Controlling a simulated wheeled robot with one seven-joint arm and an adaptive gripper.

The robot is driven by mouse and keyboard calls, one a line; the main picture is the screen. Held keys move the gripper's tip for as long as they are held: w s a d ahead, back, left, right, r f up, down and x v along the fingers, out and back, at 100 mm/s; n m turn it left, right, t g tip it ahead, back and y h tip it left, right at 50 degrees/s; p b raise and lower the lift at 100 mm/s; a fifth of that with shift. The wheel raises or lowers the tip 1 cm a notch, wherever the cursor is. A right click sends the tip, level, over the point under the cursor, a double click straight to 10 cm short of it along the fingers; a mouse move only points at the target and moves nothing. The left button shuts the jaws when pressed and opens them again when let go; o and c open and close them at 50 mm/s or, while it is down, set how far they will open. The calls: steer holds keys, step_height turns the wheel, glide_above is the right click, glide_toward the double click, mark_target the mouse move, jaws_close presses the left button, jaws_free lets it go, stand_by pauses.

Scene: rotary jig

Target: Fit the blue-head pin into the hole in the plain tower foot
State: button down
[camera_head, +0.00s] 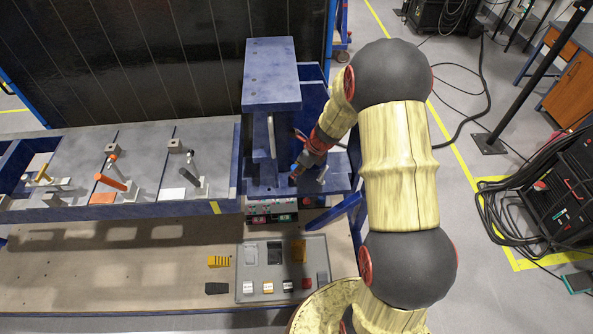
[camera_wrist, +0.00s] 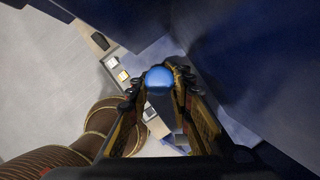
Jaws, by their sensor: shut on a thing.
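The blue-head pin (camera_wrist: 159,77) shows its round blue head between my fingertips in the wrist view. My gripper (camera_wrist: 158,88) is shut on it; its shank is mostly hidden behind the head and fingers. In the head view my gripper (camera_head: 298,168) reaches in from the right, low beside the blue tower (camera_head: 272,85), just above its base. The tower foot (camera_head: 262,187) is a blue plate at the bottom of the tower. Its hole does not show, and I cannot tell whether the pin touches the foot.
A small grey post (camera_head: 322,174) stands right of my gripper. Left on the bench are an orange-handled clamp (camera_head: 111,181) and a dark-handled clamp (camera_head: 189,179). A grey tray (camera_head: 258,285) of small parts lies in front. The tower wall closely bounds my gripper.

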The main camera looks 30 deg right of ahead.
mark_target(296, 182)
steer(key=shift+f+b, duration=1.65)
steer(key=shift+f, duration=0.85)
steer(key=c, duration=1.5)
jaws_free()
steer(key=v, duration=1.2)
